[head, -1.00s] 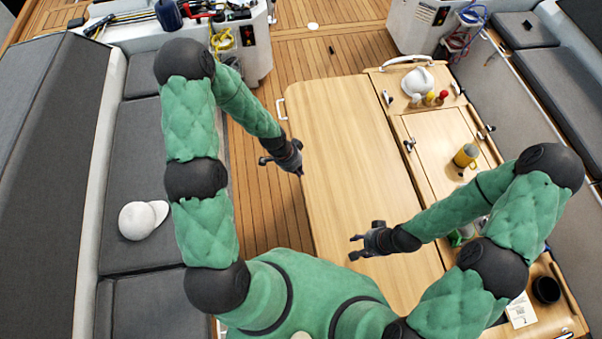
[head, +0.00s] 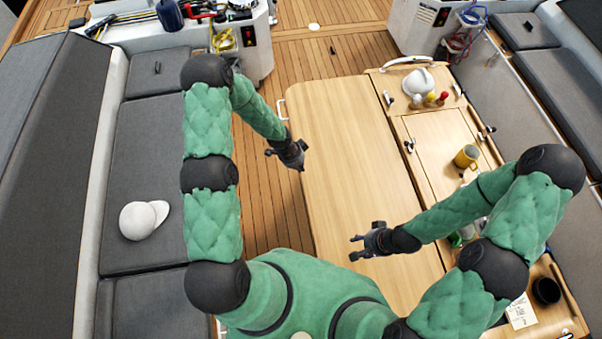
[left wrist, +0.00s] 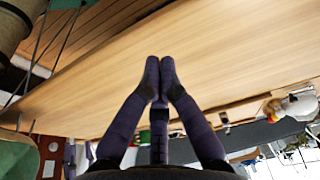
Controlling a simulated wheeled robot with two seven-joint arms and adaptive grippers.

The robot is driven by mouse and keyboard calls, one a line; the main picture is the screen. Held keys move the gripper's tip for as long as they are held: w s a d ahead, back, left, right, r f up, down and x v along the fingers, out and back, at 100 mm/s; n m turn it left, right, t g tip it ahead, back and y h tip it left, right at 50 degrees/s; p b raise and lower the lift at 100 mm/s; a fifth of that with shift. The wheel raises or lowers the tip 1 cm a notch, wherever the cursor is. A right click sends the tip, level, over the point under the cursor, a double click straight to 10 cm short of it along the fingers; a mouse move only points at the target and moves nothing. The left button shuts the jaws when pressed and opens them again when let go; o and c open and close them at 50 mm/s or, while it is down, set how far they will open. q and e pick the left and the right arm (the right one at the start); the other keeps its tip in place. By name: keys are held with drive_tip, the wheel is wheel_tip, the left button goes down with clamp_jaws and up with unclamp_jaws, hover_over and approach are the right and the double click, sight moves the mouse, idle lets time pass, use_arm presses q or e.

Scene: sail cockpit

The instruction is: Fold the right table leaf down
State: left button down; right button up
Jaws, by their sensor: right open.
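The wooden table has a broad leaf (head: 345,140) that lies flat and level, with a white handle (head: 282,108) on its left edge. To its right is the narrower middle section (head: 435,140) with metal latches (head: 409,146) along the seam. A leaf beyond the middle section's right edge cannot be made out. My left gripper (head: 290,165) is above the broad leaf's left edge; its fingers (left wrist: 160,70) are together and empty in the left wrist view. My right gripper (head: 354,248) is open and empty over the near part of the broad leaf.
Another white cap (head: 140,220) lies on the left grey bench (head: 150,130). Bare deck (head: 270,205) shows between bench and table. A dark cup (head: 546,290) stands at the lower right.

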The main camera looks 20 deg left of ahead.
sight(303, 177)
use_arm(q)
drive_tip(key=shift+x, duration=1.05)
drive_tip(key=shift+f, duration=1.8)
drive_tip(key=shift+f, duration=0.15)
